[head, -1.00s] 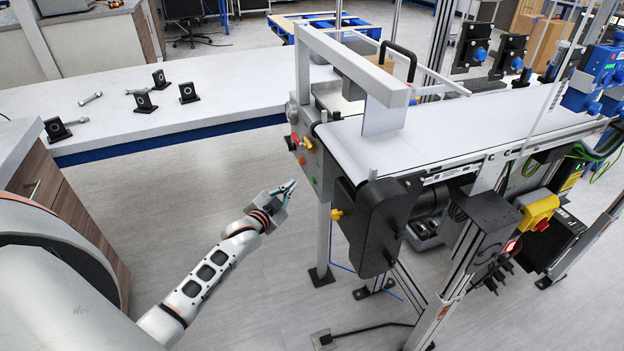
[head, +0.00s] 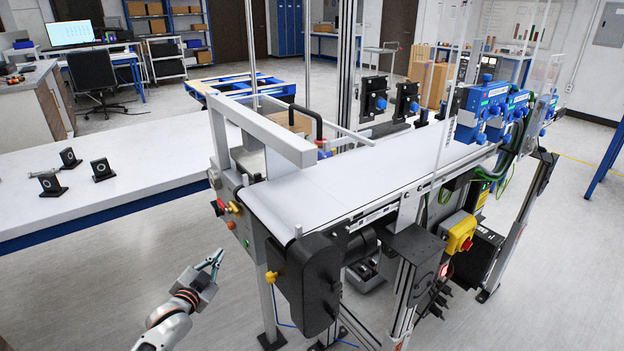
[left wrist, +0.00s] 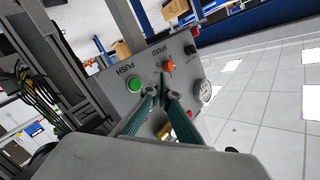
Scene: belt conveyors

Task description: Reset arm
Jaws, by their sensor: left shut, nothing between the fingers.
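My left gripper (head: 211,262) is at the lower left of the head view, in front of the conveyor's near end and apart from it. Its fingers are together and hold nothing. In the left wrist view the teal fingertips (left wrist: 162,92) meet in front of the conveyor's control panel (left wrist: 150,75). That panel has a green push button (left wrist: 134,84), an orange speed knob (left wrist: 170,65) and a round gauge (left wrist: 204,92). My right gripper is in neither view.
The belt conveyor (head: 340,180) fills the middle, its belt bare in front. A white table (head: 130,165) at the left carries several black bearing blocks (head: 102,169). Blue sensor units (head: 480,108) stand at the conveyor's far side. Open floor (head: 110,285) lies at the lower left.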

